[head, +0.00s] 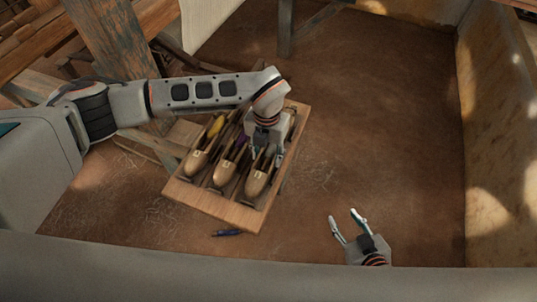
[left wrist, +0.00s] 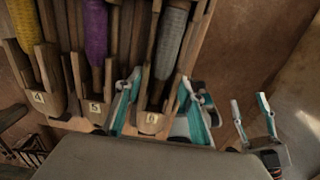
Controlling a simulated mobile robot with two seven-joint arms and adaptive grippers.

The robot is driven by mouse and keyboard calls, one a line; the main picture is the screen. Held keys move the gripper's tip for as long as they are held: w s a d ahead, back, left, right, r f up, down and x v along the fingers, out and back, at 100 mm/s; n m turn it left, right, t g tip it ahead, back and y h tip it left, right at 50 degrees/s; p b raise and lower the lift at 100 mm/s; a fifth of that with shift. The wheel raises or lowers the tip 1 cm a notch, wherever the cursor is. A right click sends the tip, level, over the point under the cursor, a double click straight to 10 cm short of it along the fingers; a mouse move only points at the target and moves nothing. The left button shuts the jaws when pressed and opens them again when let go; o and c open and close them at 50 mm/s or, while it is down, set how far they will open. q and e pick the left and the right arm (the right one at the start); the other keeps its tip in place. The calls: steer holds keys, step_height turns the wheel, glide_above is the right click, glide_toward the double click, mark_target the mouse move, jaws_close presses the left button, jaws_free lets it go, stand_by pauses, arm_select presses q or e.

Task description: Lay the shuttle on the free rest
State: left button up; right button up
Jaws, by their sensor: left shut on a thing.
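A wooden rack (head: 238,214) holds three shuttles side by side. The left shuttle (head: 197,163) has yellow yarn and label 4, and the middle shuttle (head: 222,173) has purple yarn and label 5. The right shuttle (head: 256,183) has a grey-brown bobbin and a label that looks like 6. My left gripper (head: 265,152) is over the right shuttle; in the left wrist view its teal fingers (left wrist: 156,108) are on both sides of this shuttle (left wrist: 152,122), shut on it. Whether it touches its rest is hidden. My right gripper (head: 348,222) is open and empty, right of the rack.
A small dark blue object (head: 228,233) lies on the brown floor in front of the rack. A wooden loom post (head: 115,45) stands at the back left. A worn wall (head: 497,130) bounds the right side.

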arm_select(q)
steer(key=shift+r, duration=0.1)
steer(key=o, duration=1.4)
